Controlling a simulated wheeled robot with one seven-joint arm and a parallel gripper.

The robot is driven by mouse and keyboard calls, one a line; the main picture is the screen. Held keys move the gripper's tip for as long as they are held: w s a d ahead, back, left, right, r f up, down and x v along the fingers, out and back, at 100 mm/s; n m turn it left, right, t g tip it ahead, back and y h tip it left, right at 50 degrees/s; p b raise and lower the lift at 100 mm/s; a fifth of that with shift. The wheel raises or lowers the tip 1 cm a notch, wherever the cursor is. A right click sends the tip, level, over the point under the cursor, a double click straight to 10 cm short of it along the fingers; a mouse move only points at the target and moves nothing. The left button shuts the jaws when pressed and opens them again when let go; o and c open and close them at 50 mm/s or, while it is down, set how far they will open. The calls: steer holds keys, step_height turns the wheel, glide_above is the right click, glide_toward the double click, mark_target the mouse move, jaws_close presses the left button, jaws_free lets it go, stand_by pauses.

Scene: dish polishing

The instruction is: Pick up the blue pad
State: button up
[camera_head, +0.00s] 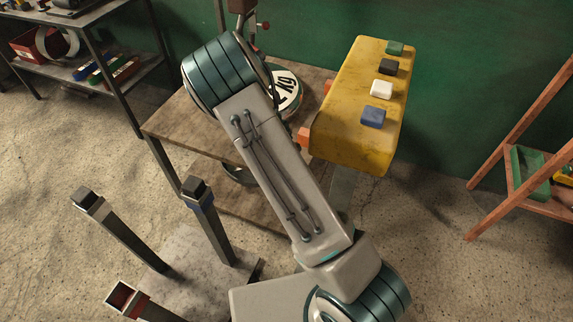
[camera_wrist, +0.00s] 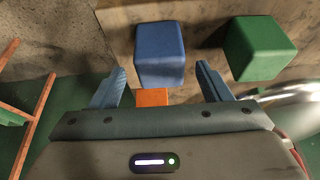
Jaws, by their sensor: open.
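In the wrist view, a blue block-shaped pad (camera_wrist: 160,52) is ahead of my open gripper (camera_wrist: 161,72), between the lines of its two fingers. I cannot tell how deep it sits between them; no grip on it shows. A green block (camera_wrist: 260,47) is just outside the right finger. In the head view, a small blue block (camera_head: 373,117) lies on the near end of the yellow box (camera_head: 350,110). I cannot tell whether it is the same blue piece. My gripper is hidden behind my arm in the head view.
White (camera_head: 381,89), black (camera_head: 389,66) and green (camera_head: 395,48) blocks line the yellow box top. Orange blocks (camera_head: 304,138) jut from its left side. A wooden table (camera_head: 185,125) stands left, a red ladder-like stand (camera_head: 520,150) right. Posts (camera_head: 110,225) rise at lower left.

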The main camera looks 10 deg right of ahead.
steer(key=shift+x, duration=0.75)
steer(key=c, duration=1.2)
steer(key=shift+o, duration=0.2)
